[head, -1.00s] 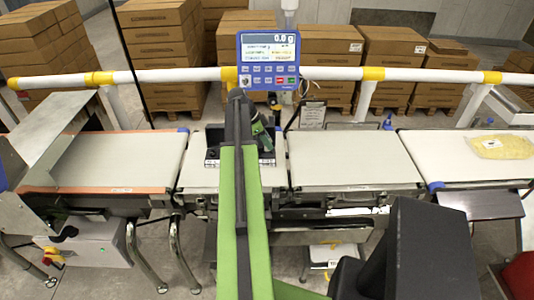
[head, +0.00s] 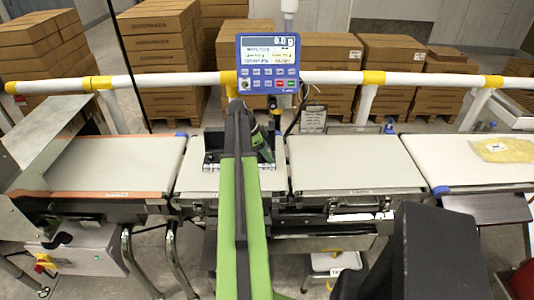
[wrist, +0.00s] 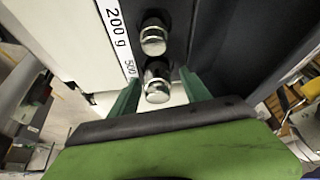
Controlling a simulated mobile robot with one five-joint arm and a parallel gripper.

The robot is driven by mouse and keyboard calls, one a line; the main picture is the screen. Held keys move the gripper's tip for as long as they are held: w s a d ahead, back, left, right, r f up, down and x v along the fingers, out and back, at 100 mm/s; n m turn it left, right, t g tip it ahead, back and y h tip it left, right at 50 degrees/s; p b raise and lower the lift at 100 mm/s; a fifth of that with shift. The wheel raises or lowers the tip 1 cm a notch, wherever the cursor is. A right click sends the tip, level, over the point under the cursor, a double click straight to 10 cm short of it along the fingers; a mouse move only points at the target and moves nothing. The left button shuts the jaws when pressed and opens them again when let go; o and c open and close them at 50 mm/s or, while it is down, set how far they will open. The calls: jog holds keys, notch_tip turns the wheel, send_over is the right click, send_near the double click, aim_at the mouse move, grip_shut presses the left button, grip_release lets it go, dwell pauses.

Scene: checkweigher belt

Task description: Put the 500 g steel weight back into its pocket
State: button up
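The black weight rack (head: 212,158) stands on the weighing belt, partly behind my arm. In the wrist view, its white label strip (wrist: 118,30) reads 200 g and 500. One steel weight (wrist: 153,38) stands by the 200 g mark. The 500 g steel weight (wrist: 158,88) is by the 500 mark, between my green fingertips. My gripper (wrist: 160,85) appears open, with gaps on both sides of this weight. I cannot tell whether the weight is fully down in its pocket. In the head view my gripper (head: 262,145) is low over the rack, partly hidden by my arm.
A blue weighing display (head: 268,62) stands behind the rack, in front of a white rail (head: 180,79). An empty belt (head: 350,163) lies to the right, then a bag (head: 503,150) on the far right belt. Another empty belt (head: 115,165) lies left.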

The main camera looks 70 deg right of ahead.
jog(key=shift+w+r+p, duration=0.1)
jog(key=shift+r+p, duration=0.45)
jog(key=p+v, duration=1)
jog(key=v, duration=0.1)
jog(key=shift+w, duration=0.15)
jog(key=shift+a, duration=0.1)
